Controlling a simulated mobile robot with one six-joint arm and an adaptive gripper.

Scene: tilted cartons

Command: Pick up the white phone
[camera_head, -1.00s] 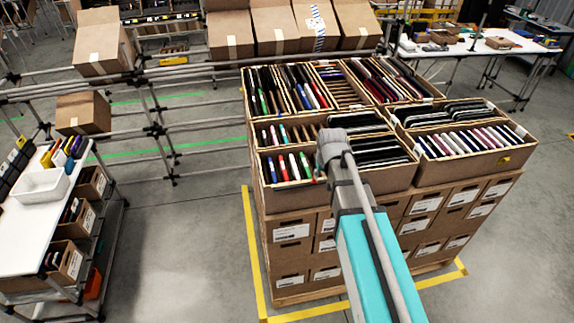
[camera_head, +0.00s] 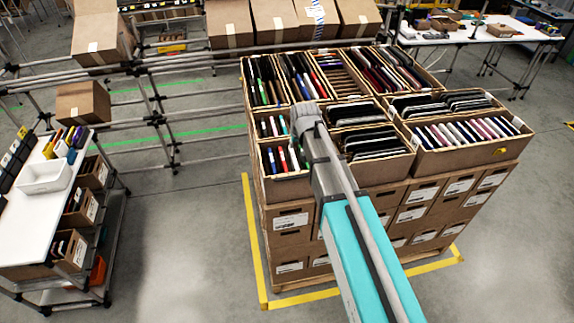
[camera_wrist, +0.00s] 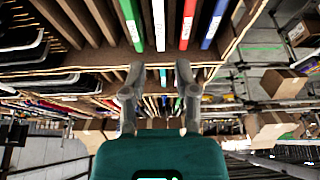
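In the wrist view, the white phone (camera_wrist: 158,25) stands on edge in a carton, between a green phone (camera_wrist: 132,24) and a red phone (camera_wrist: 187,24). A blue phone (camera_wrist: 213,24) is right of the red one. My gripper (camera_wrist: 159,75) is open and empty, its two fingers apart. The white phone lines up with the gap between the fingers, apart from them. In the head view, the front left carton (camera_head: 287,189) holds several coloured phones, partly hidden by my arm. My gripper's fingers cannot be made out there.
Other open cartons, such as the right one (camera_head: 470,159), stand close around, filled with upright devices. They rest on stacked closed boxes (camera_head: 292,220). A cart with a white bin (camera_head: 46,178) stands at left. The floor between is clear.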

